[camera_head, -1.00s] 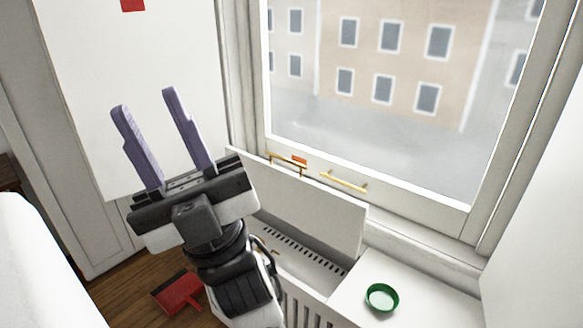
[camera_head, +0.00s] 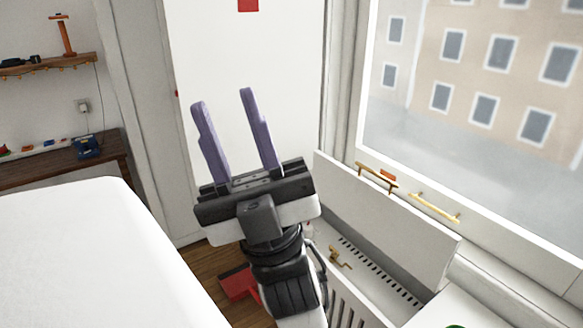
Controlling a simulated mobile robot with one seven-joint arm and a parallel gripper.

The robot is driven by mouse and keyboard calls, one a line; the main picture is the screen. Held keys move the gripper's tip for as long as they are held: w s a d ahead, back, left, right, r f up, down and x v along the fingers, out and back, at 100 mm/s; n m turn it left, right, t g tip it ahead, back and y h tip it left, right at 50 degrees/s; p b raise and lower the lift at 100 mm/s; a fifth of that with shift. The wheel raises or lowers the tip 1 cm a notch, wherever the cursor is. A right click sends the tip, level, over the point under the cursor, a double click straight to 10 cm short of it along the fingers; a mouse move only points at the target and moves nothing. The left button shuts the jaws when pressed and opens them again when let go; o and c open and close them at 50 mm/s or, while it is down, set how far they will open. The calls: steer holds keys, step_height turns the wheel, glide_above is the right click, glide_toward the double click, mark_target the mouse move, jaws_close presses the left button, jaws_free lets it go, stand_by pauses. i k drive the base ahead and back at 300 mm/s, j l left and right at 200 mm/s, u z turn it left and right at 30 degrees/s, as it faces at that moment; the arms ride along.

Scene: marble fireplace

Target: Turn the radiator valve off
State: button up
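A small brass fitting (camera_head: 340,257), which looks like the radiator valve, sits inside the top of the white radiator cover (camera_head: 370,290) under the window. The cover's lid panel (camera_head: 390,220) stands raised, so the inside shows. I cannot tell the valve's exact position. My gripper (camera_head: 222,98) is open and empty, its two purple fingers pointing up and well apart. It is left of the valve in the picture and not touching it. My arm partly hides the left end of the cover.
A white surface (camera_head: 90,250) fills the lower left. A red dustpan-like object (camera_head: 238,284) lies on the wooden floor. A wooden bench (camera_head: 65,165) and shelf (camera_head: 50,66) stand at the back left. Brass handles (camera_head: 435,207) are on the window frame above the cover.

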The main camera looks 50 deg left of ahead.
mark_target(308, 227)
steer(key=i+j+u, duration=0.1)
steer(key=u, duration=1.2)
steer(key=i+j+z, duration=0.3)
steer(key=j+z, duration=0.25)
steer(key=i+j+z, duration=0.15)
steer(key=j+z, duration=0.15)
